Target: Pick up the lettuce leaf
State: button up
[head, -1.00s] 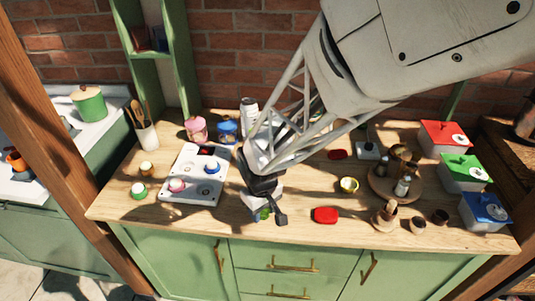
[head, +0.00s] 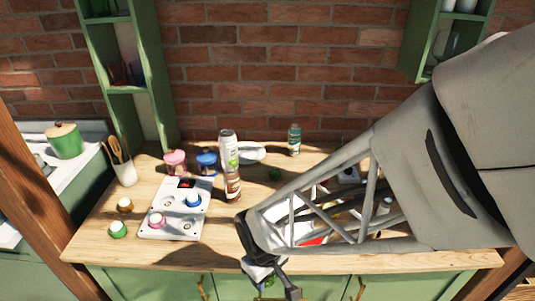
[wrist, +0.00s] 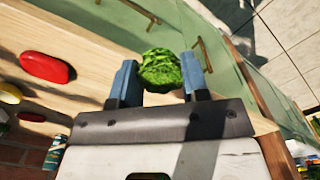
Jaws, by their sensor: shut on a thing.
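The lettuce leaf (wrist: 160,70) is a crumpled bright green piece. In the wrist view it sits between the two blue fingers of my gripper (wrist: 160,82), which is shut on it. In the head view my gripper (head: 268,284) is low in the picture at the counter's front edge, with a small bit of green at its fingers. The arm hides much of the counter's right side there.
A wooden counter (head: 95,228) bears a white board (head: 165,228) with small pots, a pink jar (head: 175,162), a blue jar (head: 207,162) and bottles (head: 228,150). In the wrist view a red oval thing (wrist: 45,67) lies on the counter.

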jog(key=shift+s, duration=0.1)
dwell(0.7)
notch_tip(320, 180, up, 20)
jog(key=w+a+r, duration=0.1)
jog(key=w+a, duration=0.1)
jog(key=w, duration=0.8)
jog(key=w+a+r, duration=0.2)
jog(key=w, duration=0.7)
jog(key=w+d+f, duration=0.1)
jog(key=w+f, duration=0.2)
jog(key=w, duration=1.8)
jog(key=shift+n, duration=0.3)
notch_tip(320, 180, down, 18)
jog(key=shift+f, duration=0.1)
jog(key=shift+w, duration=0.15)
send_over(251, 158)
jog(key=shift+f, duration=0.7)
jog(key=shift+f, duration=0.1)
